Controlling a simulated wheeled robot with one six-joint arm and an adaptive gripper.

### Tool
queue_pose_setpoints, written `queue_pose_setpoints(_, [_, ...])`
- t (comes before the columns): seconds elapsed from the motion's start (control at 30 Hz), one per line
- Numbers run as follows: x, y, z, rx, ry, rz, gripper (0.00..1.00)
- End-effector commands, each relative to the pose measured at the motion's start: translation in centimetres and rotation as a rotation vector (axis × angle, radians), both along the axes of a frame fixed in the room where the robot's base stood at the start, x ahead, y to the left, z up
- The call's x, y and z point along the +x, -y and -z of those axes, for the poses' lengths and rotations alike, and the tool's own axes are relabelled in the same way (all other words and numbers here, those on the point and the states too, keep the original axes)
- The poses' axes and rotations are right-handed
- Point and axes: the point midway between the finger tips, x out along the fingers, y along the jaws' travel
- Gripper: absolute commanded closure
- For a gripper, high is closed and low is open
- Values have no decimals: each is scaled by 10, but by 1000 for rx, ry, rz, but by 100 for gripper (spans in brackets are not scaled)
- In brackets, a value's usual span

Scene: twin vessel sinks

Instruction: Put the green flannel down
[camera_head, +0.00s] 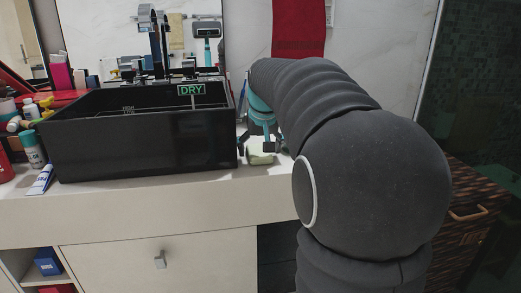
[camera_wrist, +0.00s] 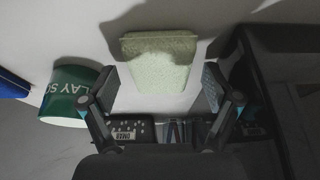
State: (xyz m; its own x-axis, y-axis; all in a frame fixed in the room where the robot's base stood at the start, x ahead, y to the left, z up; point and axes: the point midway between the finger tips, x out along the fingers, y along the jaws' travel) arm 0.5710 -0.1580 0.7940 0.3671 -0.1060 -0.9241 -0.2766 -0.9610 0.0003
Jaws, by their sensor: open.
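The green flannel (camera_head: 261,154) is a pale green folded cloth on the white counter, just right of the black sink. In the wrist view the flannel (camera_wrist: 158,62) lies ahead of the fingers, in the gap between them, and appears clear of both. My gripper (camera_head: 262,142) reaches down over it in the head view, partly hiding its top. In the wrist view my gripper (camera_wrist: 160,88) is open, with one finger on each side and nothing held between the tips.
The black vessel sink (camera_head: 140,145) with a DRY label stands close left of my gripper. Bottles and tubes (camera_head: 33,148) crowd the counter's left end. A red towel (camera_head: 299,28) hangs behind. A green-and-white container (camera_wrist: 72,92) stands left in the wrist view.

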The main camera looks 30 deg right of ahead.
Motion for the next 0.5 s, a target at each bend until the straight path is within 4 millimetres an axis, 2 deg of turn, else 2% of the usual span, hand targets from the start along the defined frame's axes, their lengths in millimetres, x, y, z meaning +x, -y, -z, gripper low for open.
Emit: queue_pose_setpoints(0.5, [-34, -10, -88, -1, 4, 1, 11])
